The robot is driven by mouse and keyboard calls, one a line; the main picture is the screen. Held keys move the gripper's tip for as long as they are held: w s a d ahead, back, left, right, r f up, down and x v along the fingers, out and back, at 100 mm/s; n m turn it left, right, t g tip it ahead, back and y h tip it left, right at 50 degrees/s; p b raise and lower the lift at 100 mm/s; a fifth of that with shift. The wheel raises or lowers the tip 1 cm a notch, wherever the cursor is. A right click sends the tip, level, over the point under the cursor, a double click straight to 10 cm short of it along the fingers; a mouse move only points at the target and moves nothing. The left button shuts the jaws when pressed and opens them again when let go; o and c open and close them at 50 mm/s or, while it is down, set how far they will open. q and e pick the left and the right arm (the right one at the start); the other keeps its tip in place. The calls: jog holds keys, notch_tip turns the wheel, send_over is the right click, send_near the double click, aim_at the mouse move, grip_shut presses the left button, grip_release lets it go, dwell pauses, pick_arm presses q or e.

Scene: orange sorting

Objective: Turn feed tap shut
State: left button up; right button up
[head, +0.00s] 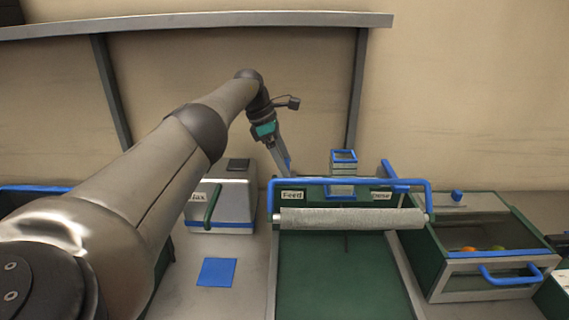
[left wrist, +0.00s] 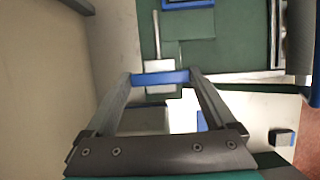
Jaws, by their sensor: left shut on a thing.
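My left gripper (head: 287,164) reaches down behind the green board with the "Feed" label (head: 292,195). In the left wrist view my left gripper (left wrist: 160,80) has its two fingers at the ends of a blue bar (left wrist: 160,78), which I take to be the feed tap's handle. The fingers are shut on this bar. In the head view only a sliver of blue shows by the fingertips, and the tap's body is mostly hidden behind the board and blue rail. How far the tap is turned I cannot tell. My right gripper is not in view.
A blue rail (head: 350,182) and a pale roller (head: 350,218) cross the green chute. A white box (head: 225,192) with a green handle stands left. A green bin (head: 480,262) with a blue handle and fruit inside stands right. A grey shelf (head: 230,19) runs above.

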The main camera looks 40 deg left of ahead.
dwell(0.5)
pick_arm(q)
jog(key=o, duration=1.1)
jog(key=shift+c, duration=0.2)
jog(key=shift+r, duration=0.15)
jog(key=p+v, duration=0.8)
jog(key=v, duration=0.7)
jog(key=shift+d, duration=0.1)
